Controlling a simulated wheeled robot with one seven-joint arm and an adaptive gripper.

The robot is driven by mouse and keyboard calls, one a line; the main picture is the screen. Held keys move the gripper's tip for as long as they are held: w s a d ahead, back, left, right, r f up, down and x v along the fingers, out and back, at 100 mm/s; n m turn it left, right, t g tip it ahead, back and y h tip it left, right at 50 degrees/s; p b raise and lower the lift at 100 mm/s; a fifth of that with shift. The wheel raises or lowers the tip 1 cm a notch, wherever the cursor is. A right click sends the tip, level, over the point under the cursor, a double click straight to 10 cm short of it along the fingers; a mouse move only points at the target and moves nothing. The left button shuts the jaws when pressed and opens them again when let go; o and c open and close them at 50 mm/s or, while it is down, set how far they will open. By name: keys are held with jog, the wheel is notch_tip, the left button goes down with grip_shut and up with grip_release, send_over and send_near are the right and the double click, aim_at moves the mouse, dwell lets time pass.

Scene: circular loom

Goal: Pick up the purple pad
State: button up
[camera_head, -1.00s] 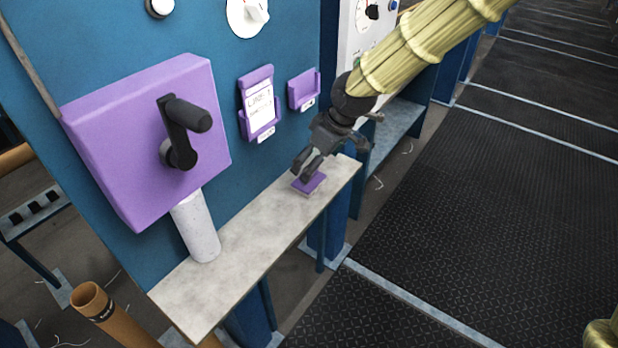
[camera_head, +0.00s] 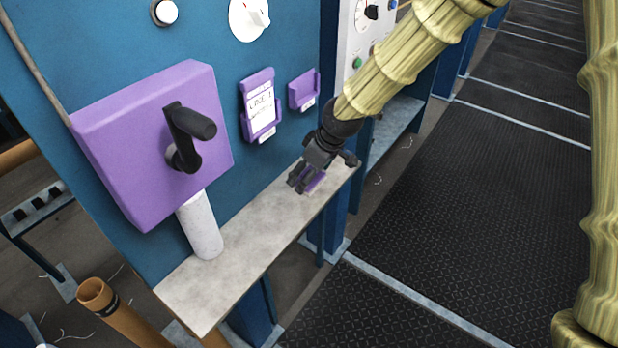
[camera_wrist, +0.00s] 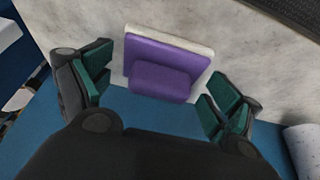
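The purple pad (camera_wrist: 166,68) lies on the pale shelf (camera_head: 240,240), near the shelf's right end. It has a white base layer and a raised purple block on top. In the head view the pad (camera_head: 315,181) is partly hidden by my gripper (camera_head: 304,186). In the wrist view my gripper (camera_wrist: 155,95) is open, with its green-padded fingers apart on the left and right of the pad's raised block. A gap shows on each side, and nothing is held.
A purple box (camera_head: 125,140) with a black crank stands out from the blue panel at left, above a white cylinder (camera_head: 201,228). A purple card holder (camera_head: 259,105) and an empty purple holder (camera_head: 303,90) are on the panel behind the shelf. Dark floor lies open at right.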

aim_at(308, 169)
jog(key=c, duration=0.6)
jog(key=shift+c, duration=0.2)
jog(key=shift+r+b, duration=0.35)
jog(key=shift+r, duration=0.05)
jog(key=b+v, duration=0.1)
jog(key=v, duration=0.1)
jog(key=shift+s+r+b, duration=0.1)
jog(key=shift+r+b, duration=0.2)
jog(key=shift+r, duration=0.05)
jog(key=s+d+r+b, duration=0.1)
jog(key=s+d+b, duration=0.3)
jog(key=s+d, duration=0.5)
jog(key=s, duration=0.3)
jog(key=shift+r, duration=0.3)
jog(key=shift+s, duration=0.1)
jog(key=shift+o, duration=1.2)
jog(key=shift+c, duration=0.5)
